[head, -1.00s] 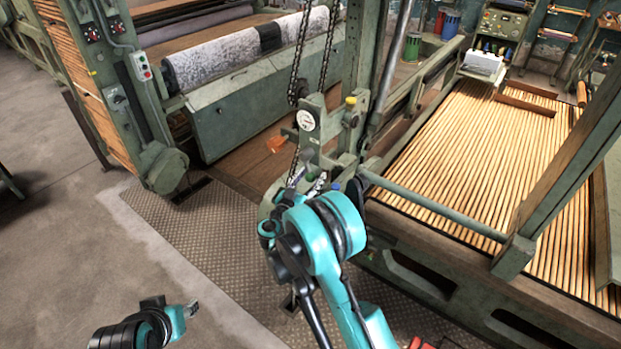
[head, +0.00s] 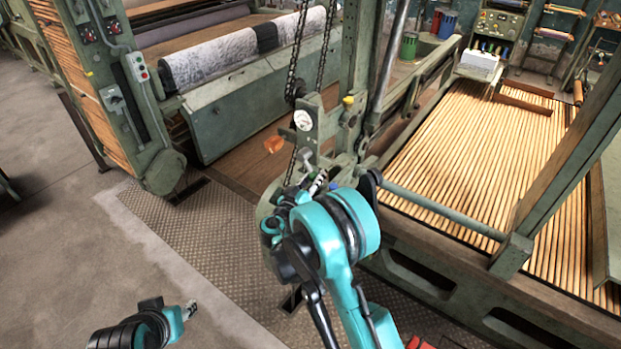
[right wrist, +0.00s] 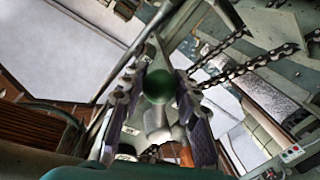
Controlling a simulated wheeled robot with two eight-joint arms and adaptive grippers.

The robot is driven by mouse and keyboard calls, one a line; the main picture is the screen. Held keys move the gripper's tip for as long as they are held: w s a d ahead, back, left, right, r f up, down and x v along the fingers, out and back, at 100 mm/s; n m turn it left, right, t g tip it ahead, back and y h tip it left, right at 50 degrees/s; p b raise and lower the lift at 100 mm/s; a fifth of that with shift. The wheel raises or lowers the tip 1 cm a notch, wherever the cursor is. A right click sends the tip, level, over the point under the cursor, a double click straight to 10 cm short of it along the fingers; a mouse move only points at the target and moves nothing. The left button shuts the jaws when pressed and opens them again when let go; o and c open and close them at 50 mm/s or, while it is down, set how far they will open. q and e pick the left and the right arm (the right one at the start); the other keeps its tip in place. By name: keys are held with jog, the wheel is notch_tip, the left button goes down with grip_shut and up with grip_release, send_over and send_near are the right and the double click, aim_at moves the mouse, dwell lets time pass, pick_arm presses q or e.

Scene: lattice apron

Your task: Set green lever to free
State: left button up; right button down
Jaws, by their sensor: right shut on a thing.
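The green lever's round knob (right wrist: 158,86) sits between the two dark fingers of my right gripper (right wrist: 160,100) in the right wrist view, and the gripper is shut on it. A pale shaft shows below the knob there. In the head view my right gripper (head: 316,183) is at the green machine post with the dial (head: 303,120), and my own arm hides much of the lever. My left gripper (head: 190,309) is low on the left over the floor, away from the lever, too small to tell whether it is open.
Chains (head: 299,50) hang beside the post. A patterned roll (head: 215,62) lies behind on the left. The floor (head: 60,230) at left is clear.

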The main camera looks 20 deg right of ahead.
jog(key=n, duration=0.1)
jog(key=s+d+r+n, duration=0.1)
jog(key=shift+r+n+g, duration=0.25)
jog(key=shift+n+g, duration=0.05)
jog(key=shift+s+d+r+n+g+p, duration=0.15)
jog(key=shift+s+r+n+g+p, duration=0.2)
jog(key=shift+r+n, duration=0.65)
jog(key=shift+s+d+r+n+g+p, duration=0.2)
jog(key=shift+r+n+p, duration=0.45)
jog(key=shift+n, duration=0.7)
jog(key=shift+s+d+r+n+g+p, duration=0.15)
jog(key=shift+r+n+g+p, duration=0.15)
jog(key=shift+r+n, duration=0.75)
jog(key=shift+f, duration=0.1)
jog(key=c, duration=1.1)
grip_release()
